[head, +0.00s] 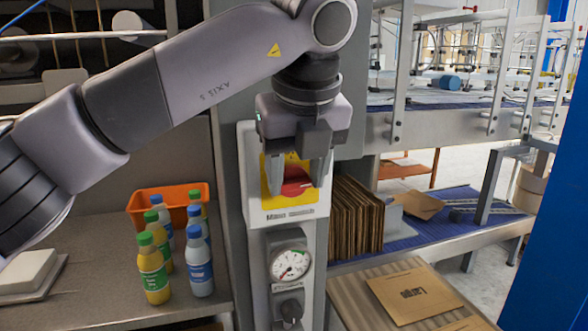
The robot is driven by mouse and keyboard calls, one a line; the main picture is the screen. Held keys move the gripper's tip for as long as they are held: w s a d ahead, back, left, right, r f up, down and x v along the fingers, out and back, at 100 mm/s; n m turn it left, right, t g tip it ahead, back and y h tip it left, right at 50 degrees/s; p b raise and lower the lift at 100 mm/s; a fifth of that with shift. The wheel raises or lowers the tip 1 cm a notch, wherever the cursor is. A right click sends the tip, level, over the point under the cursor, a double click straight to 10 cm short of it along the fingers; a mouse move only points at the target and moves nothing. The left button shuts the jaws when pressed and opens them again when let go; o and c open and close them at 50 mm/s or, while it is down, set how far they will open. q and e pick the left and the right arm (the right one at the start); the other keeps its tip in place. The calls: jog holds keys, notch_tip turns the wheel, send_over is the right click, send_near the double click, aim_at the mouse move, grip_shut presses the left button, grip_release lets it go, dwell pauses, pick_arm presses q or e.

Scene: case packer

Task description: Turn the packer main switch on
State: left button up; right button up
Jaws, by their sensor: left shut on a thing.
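The packer main switch is a red rotary knob (296,188) on a yellow plate, mounted on a pale grey box (256,216) with a label strip beneath, in the middle of the head view. My left gripper (296,177) comes down in front of it, its two fingers on either side of the red knob and shut on it. The fingers cover part of the knob and plate, so its exact angle is hard to read. My right gripper is not in view.
Below the switch are a round gauge (290,265) and a dark knob (291,309). Several bottles (153,268) and an orange bin (143,201) stand left. Upright cardboard sheets (352,218) and a flat carton (413,292) lie right.

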pick_arm(q)
jog(key=shift+y, duration=0.4)
jog(key=o, duration=1)
jog(key=shift+f, duration=0.1)
jog(key=shift+o, duration=0.2)
jog(key=v, duration=0.7)
